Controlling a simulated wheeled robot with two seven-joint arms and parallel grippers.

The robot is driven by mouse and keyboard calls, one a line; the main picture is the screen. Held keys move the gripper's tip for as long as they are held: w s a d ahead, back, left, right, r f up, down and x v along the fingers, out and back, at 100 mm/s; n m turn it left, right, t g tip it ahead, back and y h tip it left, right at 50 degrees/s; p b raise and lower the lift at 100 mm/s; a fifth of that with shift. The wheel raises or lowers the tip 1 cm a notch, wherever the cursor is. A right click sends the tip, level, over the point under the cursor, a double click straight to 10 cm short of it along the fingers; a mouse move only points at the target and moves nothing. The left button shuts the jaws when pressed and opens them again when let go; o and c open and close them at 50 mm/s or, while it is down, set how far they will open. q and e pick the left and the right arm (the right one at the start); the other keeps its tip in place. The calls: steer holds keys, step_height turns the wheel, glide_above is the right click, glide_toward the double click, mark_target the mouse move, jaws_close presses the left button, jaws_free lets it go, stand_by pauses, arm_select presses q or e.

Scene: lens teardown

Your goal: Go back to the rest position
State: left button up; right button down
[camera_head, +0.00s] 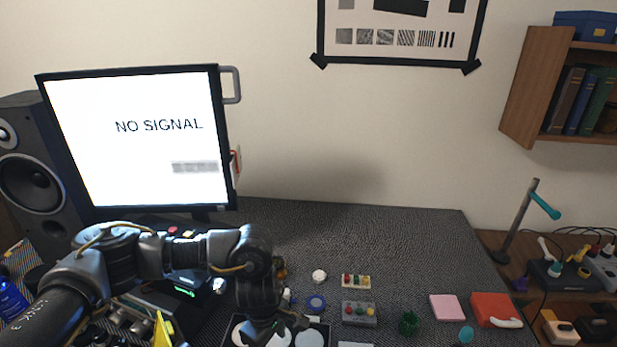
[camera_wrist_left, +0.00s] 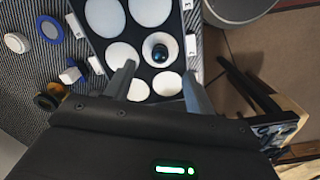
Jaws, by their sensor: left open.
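My left gripper (camera_head: 277,328) reaches in from the left and points down over a black tray with round white wells (camera_head: 325,328). In the left wrist view the two fingers of the left gripper (camera_wrist_left: 160,68) are spread apart, with nothing held between them. The black tray (camera_wrist_left: 116,33) lies beneath them there. A small dark, shiny round piece (camera_wrist_left: 160,51) sits in one white well, just beyond the fingertips. How far the fingertips are above the tray is hard to tell. My right gripper is not in view.
A monitor reading "NO SIGNAL" (camera_head: 135,150) stands behind my left arm. A blue ring (camera_head: 316,303), a grey box with coloured buttons (camera_head: 359,313), a pink pad (camera_head: 447,307) and a red box (camera_head: 495,310) lie rightward. The mat's back middle (camera_head: 380,240) is clear.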

arm_select(q)
steer(key=s+d+r+n+t+h, duration=0.1)
steer(key=s+d+n+h, duration=0.5)
steer(key=d, duration=0.4)
steer(key=s+d+r+n+t+h, duration=0.1)
steer(key=s+d+r+n+h, duration=0.15)
steer(key=d+n, duration=0.7)
steer(key=s+a+f+n+t+y, duration=0.1)
steer(key=a+f+n+t+y, duration=0.15)
steer(key=a+n, duration=0.95)
steer(key=a+f+n+t+y, duration=0.25)
steer(key=a+n, duration=0.45)
steer(key=n, duration=1.1)
steer(key=s+a+f+n+g+y, duration=0.3)
steer(key=s+a+f+n+y, duration=0.15)
steer(key=s+a+n, duration=0.85)
step_height(320, 180, down, 26)
steer(key=s+a+g, duration=0.1)
steer(key=s+g, duration=0.1)
steer(key=s+a+f+m+g, duration=0.1)
steer(key=s+a+f, duration=0.2)
steer(key=s+f, duration=1.3)
steer(key=shift+f, duration=0.4)
